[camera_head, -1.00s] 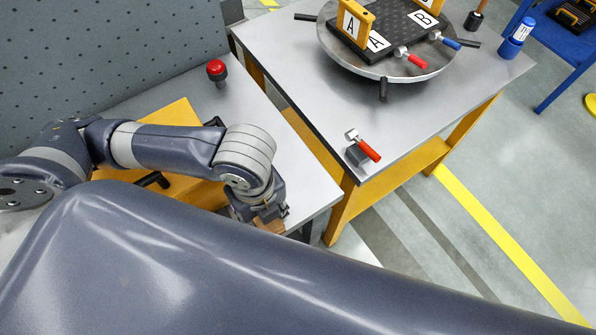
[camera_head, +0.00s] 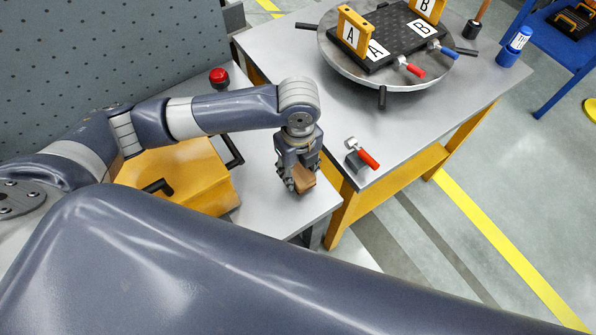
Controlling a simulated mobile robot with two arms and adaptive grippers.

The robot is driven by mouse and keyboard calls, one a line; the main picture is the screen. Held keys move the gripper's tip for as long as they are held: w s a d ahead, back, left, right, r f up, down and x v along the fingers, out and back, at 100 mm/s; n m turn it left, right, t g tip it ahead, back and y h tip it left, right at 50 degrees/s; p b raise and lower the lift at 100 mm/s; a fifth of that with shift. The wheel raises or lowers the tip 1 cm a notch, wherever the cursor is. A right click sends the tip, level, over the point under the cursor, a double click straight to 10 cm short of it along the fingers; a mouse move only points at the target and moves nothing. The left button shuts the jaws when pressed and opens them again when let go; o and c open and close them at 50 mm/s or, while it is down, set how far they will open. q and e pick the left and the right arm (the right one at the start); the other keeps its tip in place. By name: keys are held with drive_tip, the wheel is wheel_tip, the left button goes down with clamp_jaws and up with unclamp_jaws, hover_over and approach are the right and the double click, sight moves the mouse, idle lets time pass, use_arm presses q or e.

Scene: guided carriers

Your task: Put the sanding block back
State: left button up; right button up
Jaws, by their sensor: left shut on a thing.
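The sanding block (camera_head: 304,179) is a small brown block. My left gripper (camera_head: 298,184) is shut on it, near the right edge of the grey bench (camera_head: 262,207). The gripper points downward, and its fingers hide part of the block. I cannot tell whether the block touches the bench top or hangs just above it. My right gripper is not in view.
A yellow box with black handles (camera_head: 185,172) sits left of my gripper, with a red button (camera_head: 219,77) behind it. A second table to the right holds a round turntable (camera_head: 340,70) and a red-handled clamp (camera_head: 366,157) near its edge.

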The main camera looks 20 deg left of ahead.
sight(298, 170)
use_arm(q)
wheel_tip(298, 170, down, 2)
drive_tip(key=shift+f, duration=0.2)
drive_tip(key=shift+f, duration=0.15)
drive_tip(key=o, duration=1)
wheel_tip(298, 170, up, 12)
drive_tip(key=shift+r+b, duration=0.2)
drive_tip(key=shift+b, duration=0.45)
